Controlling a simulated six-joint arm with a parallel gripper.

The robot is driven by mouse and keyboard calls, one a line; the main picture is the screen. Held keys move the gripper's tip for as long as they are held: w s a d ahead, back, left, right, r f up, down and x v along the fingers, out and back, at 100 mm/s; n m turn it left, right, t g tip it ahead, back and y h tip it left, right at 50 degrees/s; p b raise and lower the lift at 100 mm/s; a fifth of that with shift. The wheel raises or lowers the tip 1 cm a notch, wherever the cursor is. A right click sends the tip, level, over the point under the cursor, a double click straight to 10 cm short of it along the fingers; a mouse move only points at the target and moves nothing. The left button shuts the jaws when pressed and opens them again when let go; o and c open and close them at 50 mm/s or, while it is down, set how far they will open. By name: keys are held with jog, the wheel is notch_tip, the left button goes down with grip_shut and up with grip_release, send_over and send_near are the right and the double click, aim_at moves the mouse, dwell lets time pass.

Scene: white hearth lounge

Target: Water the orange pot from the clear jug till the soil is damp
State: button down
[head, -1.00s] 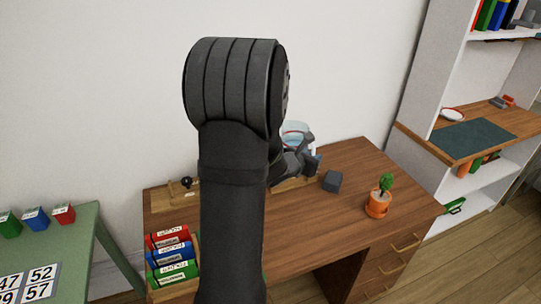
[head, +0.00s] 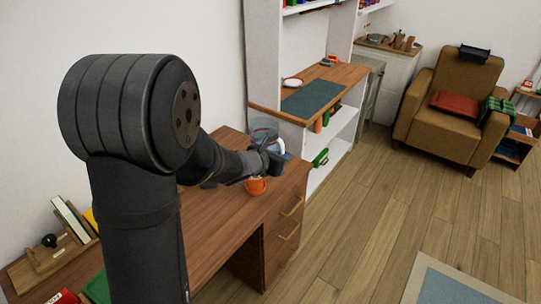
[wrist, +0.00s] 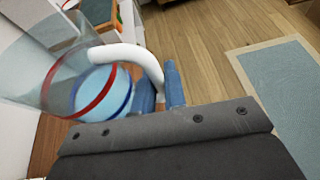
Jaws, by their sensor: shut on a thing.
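The clear jug (head: 265,128) has a white handle (wrist: 135,57), with red and blue bands visible in the wrist view (wrist: 72,80). Pale blue shows inside it. My gripper (head: 271,162) is shut on the handle, its two blue fingers (wrist: 160,90) on either side of it. The jug is held above the right end of the desk. The orange pot (head: 256,187) stands on the desk just below my gripper in the head view. Its plant and soil are hidden behind my gripper and arm. I cannot see any water running.
The brown desk (head: 235,220) has drawers at its right end. A white shelf unit (head: 262,60) with a wooden ledge stands close behind the jug. A wooden holder with books (head: 65,235) is at the desk's left. Open wooden floor lies to the right.

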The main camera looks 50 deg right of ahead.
aim_at(283, 144)
jog(key=shift+s+r+n+g+y, duration=0.1)
jog(key=shift+r+n+g+y, duration=0.2)
jog(key=shift+r+n+g, duration=0.95)
jog(key=shift+r+n+g+y, duration=0.3)
jog(key=shift+r+n+g, duration=0.55)
jog(key=shift+n, duration=0.8)
jog(key=shift+w+d+r+n+g, duration=0.1)
jog(key=shift+w+r+n+g, duration=0.3)
jog(key=shift+r, duration=0.3)
jog(key=shift+w+r+n+g, duration=0.35)
jog(key=shift+r+n, duration=0.15)
jog(key=shift+r, duration=0.2)
dwell(1.0)
dwell(0.4)
